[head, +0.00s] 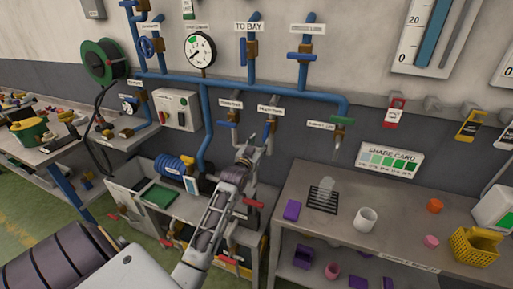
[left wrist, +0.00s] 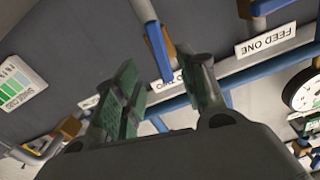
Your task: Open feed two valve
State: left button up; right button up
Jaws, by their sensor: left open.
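The feed two valve (head: 270,128) hangs on a drop pipe below the blue rail, under its label (head: 270,110). In the left wrist view, which is upside down, a blue lever (left wrist: 158,52) with a brass body shows between the finger tips. The label behind it is partly hidden by my fingers. My left gripper (head: 247,155) is open and empty, just below and left of that valve in the head view. Its two dark green-padded fingers stand apart in the left wrist view (left wrist: 166,68). I cannot tell whether they touch the lever. My right gripper is not in view.
The feed one valve (head: 232,123) with a blue lever is close on the left. A gauge (head: 200,50) and more valves are above. A workbench (head: 390,225) with a white mug (head: 364,219) stands at right.

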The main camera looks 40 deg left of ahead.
pick_arm(q)
jog(key=shift+v, duration=1.05)
